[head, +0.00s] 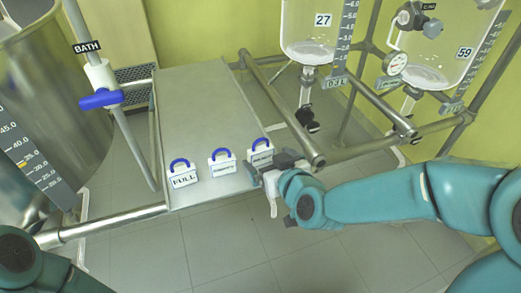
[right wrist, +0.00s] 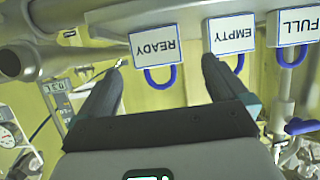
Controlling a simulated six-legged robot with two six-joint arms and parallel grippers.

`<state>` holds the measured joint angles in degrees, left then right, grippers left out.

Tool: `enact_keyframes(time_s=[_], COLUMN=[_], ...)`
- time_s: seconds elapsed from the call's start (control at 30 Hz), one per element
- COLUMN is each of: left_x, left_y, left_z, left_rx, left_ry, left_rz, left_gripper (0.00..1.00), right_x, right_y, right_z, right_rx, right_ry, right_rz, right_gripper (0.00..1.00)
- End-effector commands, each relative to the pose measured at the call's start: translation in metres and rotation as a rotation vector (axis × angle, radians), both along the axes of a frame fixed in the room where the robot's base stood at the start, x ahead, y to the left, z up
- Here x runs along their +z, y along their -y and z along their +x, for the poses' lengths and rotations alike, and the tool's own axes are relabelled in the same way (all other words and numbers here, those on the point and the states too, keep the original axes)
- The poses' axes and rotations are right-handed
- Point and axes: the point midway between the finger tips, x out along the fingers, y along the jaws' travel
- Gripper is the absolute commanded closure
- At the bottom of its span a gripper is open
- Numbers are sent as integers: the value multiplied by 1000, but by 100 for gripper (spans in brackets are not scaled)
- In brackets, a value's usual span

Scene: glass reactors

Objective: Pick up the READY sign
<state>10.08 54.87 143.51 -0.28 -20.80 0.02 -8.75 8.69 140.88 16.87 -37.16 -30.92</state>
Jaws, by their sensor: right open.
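The READY sign (head: 261,158) is a small white plate with a blue loop handle, the rightmost of three signs at the near edge of the grey bench. It appears upside down in the right wrist view (right wrist: 156,46), with its blue handle between the fingertips. My right gripper (head: 267,166) is open at the sign and partly covers it in the head view. In the right wrist view the gripper (right wrist: 161,68) has its two fingers apart, one on each side of the handle. Contact cannot be told. My left gripper is out of view.
The EMPTY sign (head: 222,163) stands left of READY, close to one finger in the right wrist view. The FULL sign (head: 184,179) is further left. Metal rails (head: 285,110) and glass reactors (head: 310,35) stand right of the bench (head: 200,105). The bench's middle is clear.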

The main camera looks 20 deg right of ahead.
Motion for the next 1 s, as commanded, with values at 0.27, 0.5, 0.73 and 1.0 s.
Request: enact_keyframes(time_s=[0.27, 0.5, 0.73, 1.0], left_x=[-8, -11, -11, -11], left_y=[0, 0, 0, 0], left_z=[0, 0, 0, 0], left_rx=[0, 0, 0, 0], left_ry=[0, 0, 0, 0], left_rz=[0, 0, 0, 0], left_gripper=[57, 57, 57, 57], right_x=[-14, -23, -23, -23], right_y=[-1, -3, -3, -3], right_z=[28, 56, 58, 57], right_rx=[0, 0, 0, 0], right_ry=[-1, -1, 0, 1], right_rz=[0, 0, -1, -1], right_gripper=[0, 0, 0, 56])
